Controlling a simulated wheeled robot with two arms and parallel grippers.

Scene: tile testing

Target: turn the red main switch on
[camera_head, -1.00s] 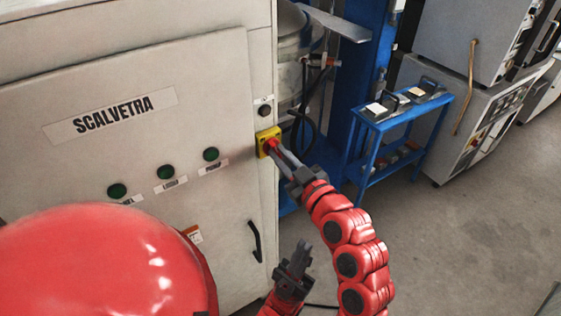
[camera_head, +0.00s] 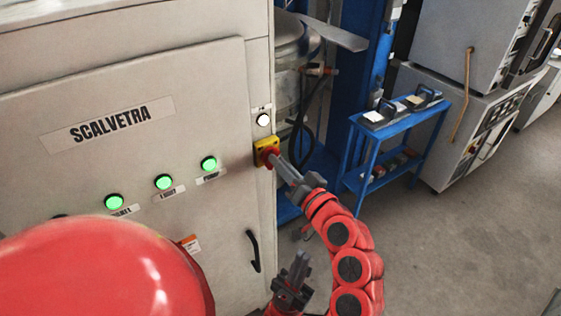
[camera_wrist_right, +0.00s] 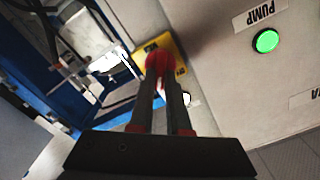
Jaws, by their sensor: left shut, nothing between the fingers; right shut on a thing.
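The red main switch (camera_head: 268,158) sits on a yellow plate (camera_head: 262,146) on the right edge strip of the cabinet front. My right gripper (camera_head: 277,166) is shut on its knob. The right wrist view shows the red knob (camera_wrist_right: 158,62) between the fingertips (camera_wrist_right: 161,80), with the yellow plate (camera_wrist_right: 174,50) behind. The fingers partly hide the knob. Three green lamps, including the one marked PUMP (camera_head: 208,163), are lit, and a white lamp (camera_head: 263,120) above the switch is lit. My left gripper (camera_head: 302,258) is shut and empty, low in front of the cabinet.
The grey cabinet (camera_head: 200,80) marked SCALVETRA has a black door handle (camera_head: 253,250) below the switch. A blue trolley (camera_head: 385,130) with small items stands to the right, before grey machines (camera_head: 445,115). The floor (camera_head: 440,250) at the right is clear.

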